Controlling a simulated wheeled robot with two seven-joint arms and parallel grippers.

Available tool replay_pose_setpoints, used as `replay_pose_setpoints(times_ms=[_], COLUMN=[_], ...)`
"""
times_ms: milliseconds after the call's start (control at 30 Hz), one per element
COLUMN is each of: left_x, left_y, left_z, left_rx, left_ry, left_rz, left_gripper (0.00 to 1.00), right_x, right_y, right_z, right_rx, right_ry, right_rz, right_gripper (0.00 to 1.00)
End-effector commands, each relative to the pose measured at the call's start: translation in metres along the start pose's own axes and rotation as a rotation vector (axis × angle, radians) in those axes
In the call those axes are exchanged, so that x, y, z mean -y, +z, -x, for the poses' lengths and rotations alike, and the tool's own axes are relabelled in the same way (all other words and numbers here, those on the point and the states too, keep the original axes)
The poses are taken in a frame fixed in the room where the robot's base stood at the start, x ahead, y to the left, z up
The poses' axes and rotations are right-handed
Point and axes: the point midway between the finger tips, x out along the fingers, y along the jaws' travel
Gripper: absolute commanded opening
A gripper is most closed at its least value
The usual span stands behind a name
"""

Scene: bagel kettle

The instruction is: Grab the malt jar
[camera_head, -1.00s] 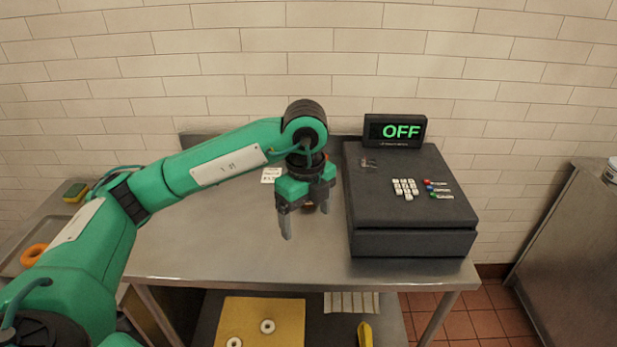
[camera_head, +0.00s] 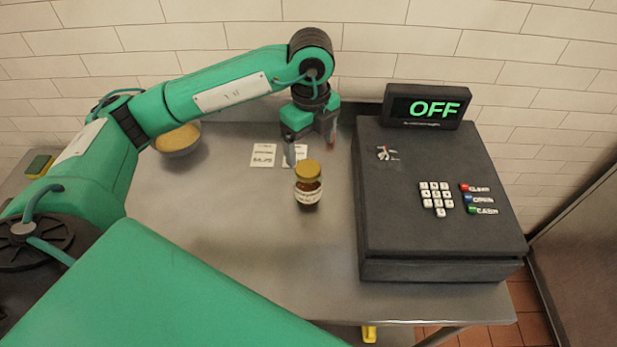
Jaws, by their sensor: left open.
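The malt jar (camera_head: 308,184), a small brown jar with a gold lid and a pale label, stands upright on the metal table (camera_head: 225,240), left of the cash register. My left gripper (camera_head: 310,157) is open and empty, with its fingers pointing down. In the picture it is just above and behind the jar, and the jar does not appear to be between the fingers. My right gripper is not in view.
A black cash register (camera_head: 430,200) showing OFF fills the table's right side. A bowl of yellowish contents (camera_head: 178,139) stands at the back left, partly behind my arm. Price cards (camera_head: 263,155) lie near the wall. The table's front middle is clear.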

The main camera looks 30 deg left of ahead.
Motion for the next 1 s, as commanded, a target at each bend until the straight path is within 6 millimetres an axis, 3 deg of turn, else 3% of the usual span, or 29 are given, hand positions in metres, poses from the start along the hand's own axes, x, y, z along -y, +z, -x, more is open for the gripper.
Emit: replay_pose_setpoints(times_ms=[200,467,700,1000], left_x=[0.0,-0.001,0.0,0.001], left_y=[0.001,0.003,0.008,0.008], left_z=[-0.04,-0.059,-0.093,-0.107], left_rx=[0.0,0.0,-0.001,0.0], left_ry=[0.003,0.003,0.004,0.0], left_rz=[0.003,0.001,0.001,0.0], left_gripper=[0.85,0.85,0.85,0.85], right_x=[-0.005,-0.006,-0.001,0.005], right_y=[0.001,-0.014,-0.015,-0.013], right_z=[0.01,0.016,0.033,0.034], right_rx=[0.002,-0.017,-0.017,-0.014], right_ry=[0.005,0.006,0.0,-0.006], right_rz=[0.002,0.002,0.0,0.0], right_gripper=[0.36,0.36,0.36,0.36])
